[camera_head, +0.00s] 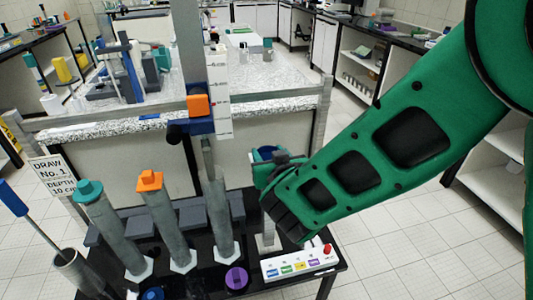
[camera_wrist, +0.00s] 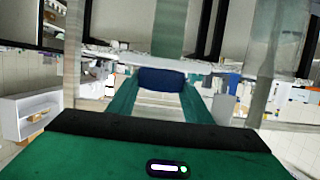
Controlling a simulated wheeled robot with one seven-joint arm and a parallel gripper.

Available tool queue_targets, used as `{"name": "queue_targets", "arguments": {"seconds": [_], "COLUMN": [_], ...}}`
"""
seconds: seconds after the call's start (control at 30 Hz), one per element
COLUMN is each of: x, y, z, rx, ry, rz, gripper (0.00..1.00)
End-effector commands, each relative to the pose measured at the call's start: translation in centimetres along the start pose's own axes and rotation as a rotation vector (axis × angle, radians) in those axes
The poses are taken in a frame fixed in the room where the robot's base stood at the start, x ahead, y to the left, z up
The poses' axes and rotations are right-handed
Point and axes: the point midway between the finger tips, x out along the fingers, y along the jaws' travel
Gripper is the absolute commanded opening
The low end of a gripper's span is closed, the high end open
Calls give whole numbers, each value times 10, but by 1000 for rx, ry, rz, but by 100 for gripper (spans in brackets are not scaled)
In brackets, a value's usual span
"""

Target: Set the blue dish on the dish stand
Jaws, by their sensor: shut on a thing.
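My gripper (camera_head: 268,165) is above the right part of the black table in the head view. In the wrist view the dish (camera_wrist: 162,78) shows as a dark blue band between the two green fingers. A pale post on a light base (camera_head: 268,242) stands below my gripper, partly hidden by my arm; it looks like the dish stand. I cannot tell whether dish and post touch.
A purple round piece (camera_head: 237,279) and a blue one (camera_head: 153,294) sit near the table's front. A white button panel (camera_head: 299,263) lies right of them. Tall grey tubes with teal (camera_head: 90,189) and orange (camera_head: 150,181) caps stand left, with an upright column (camera_head: 191,60) behind.

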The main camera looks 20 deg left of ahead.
Motion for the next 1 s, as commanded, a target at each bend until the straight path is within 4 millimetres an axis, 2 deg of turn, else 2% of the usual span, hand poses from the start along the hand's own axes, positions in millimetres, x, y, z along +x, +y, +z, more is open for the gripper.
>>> {"name": "queue_targets", "arguments": {"seconds": [0.1, 0.13, 0.2, 0.57, 0.77, 1.0], "x": [1, 1, 0, -1, -29, -78], "y": [0, 0, 0, 0, -1, -2], "z": [2, 2, 2, -1, -1, 0], "rx": [0, 1, 1, 0, -1, -1], "ry": [-1, 0, 0, 0, 0, -1], "rz": [0, 0, 0, -1, -2, -5], "gripper": [24, 53, 64, 64, 64, 64]}}
